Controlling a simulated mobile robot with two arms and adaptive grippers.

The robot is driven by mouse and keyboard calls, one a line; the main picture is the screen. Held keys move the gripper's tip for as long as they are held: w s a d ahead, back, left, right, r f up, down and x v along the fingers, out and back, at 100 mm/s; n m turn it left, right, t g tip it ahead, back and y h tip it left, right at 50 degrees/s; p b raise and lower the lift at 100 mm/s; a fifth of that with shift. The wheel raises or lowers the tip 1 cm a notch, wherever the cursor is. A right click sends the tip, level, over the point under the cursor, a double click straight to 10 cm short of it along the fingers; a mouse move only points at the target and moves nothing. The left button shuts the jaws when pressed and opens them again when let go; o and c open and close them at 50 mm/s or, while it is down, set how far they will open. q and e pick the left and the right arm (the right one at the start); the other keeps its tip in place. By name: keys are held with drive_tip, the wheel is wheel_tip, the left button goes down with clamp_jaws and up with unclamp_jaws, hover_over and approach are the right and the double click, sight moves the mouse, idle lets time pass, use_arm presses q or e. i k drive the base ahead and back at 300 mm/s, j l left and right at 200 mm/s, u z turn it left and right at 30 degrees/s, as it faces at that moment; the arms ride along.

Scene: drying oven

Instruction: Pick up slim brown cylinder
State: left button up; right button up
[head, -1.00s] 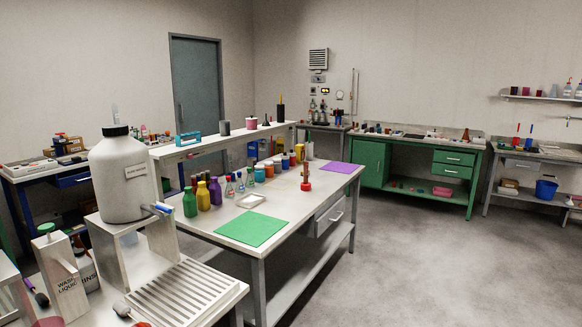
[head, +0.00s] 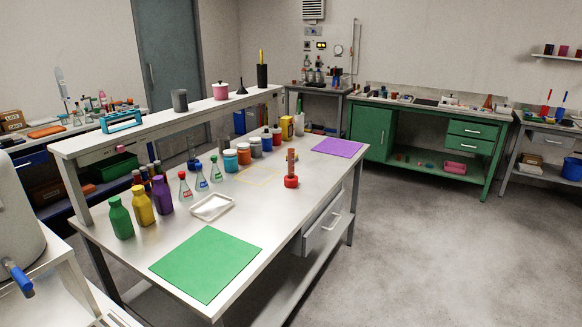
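A slim brown cylinder (head: 291,158) stands upright in the head view, near the right edge of the white central table. Its lower end meets a round red base (head: 291,182); I cannot tell whether it sits in it or on it. Neither of my grippers is in view.
The central table (head: 262,215) also bears a green mat (head: 206,263), a purple mat (head: 338,147), a white tray (head: 212,207), and several bottles, flasks and jars on the left. A raised shelf (head: 170,130) runs along its far side. The grey floor at right is clear.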

sight(291, 152)
drive_tip(key=i+l+u, duration=0.1)
drive_tip(key=u, duration=0.45)
drive_tip(key=i+l+u, duration=0.35)
drive_tip(key=l, duration=0.25)
drive_tip(key=i+l+u, duration=0.2)
drive_tip(key=l, duration=0.15)
drive_tip(key=i+l+u, duration=0.15)
drive_tip(key=l, duration=0.2)
